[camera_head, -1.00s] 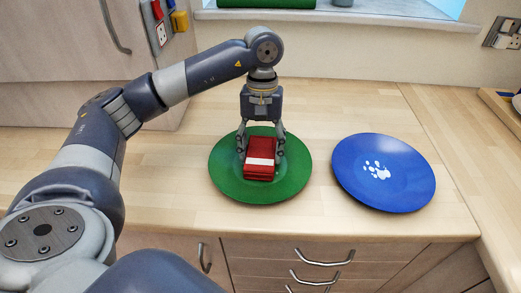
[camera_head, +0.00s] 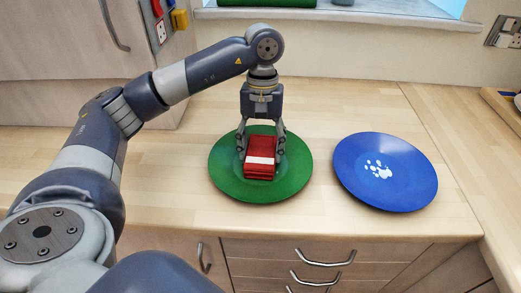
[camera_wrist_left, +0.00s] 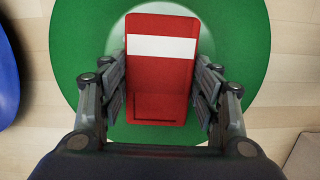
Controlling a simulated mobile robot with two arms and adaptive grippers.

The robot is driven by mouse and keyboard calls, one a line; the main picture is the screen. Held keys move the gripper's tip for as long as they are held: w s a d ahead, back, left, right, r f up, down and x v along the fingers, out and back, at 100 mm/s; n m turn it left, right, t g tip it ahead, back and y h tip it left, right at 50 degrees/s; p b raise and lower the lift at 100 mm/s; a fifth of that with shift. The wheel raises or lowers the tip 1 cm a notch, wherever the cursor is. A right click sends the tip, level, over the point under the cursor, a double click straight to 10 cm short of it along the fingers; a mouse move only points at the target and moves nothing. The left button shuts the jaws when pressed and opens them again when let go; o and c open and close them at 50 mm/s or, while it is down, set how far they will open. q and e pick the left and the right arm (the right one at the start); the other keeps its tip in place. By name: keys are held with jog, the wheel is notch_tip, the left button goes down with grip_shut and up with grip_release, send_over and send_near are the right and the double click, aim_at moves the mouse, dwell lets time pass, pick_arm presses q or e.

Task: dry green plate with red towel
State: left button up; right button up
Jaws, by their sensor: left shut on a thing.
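The green plate (camera_head: 225,175) lies on the wooden worktop. The folded red towel (camera_head: 261,170), with a white stripe, is on the middle of the plate. My left gripper (camera_head: 261,153) points down over the plate and is shut on the towel, one finger at each side. In the left wrist view the towel (camera_wrist_left: 160,75) stands between the fingers, with the green plate (camera_wrist_left: 235,40) under it. A pale, shiny patch shows on the plate around the towel there. My right gripper is not in view.
A blue plate (camera_head: 350,170) with white spots at its centre lies to the right, apart from the green plate. Drawers with metal handles (camera_head: 323,258) are below the worktop edge. The worktop (camera_head: 330,105) behind the plates is clear.

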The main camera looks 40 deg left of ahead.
pick_arm(q)
jog(key=shift+s+d+r, duration=0.1)
jog(key=shift+s+d, duration=0.4)
jog(key=shift+s, duration=0.4)
jog(key=shift+w+a+b, duration=0.2)
jog(key=shift+w+a, duration=0.1)
jog(key=shift+w, duration=0.2)
jog(key=shift+w+a+b, duration=0.2)
jog(key=shift+w+a, duration=0.05)
jog(key=shift+w, duration=0.2)
jog(key=shift+s, duration=0.1)
jog(key=shift+s+d, duration=0.55)
jog(key=shift+s, duration=0.3)
jog(key=shift+w+a+b, duration=0.25)
jog(key=shift+w, duration=0.25)
jog(key=shift+w+a+b, duration=0.2)
jog(key=shift+w+a, duration=0.05)
jog(key=shift+w, duration=0.2)
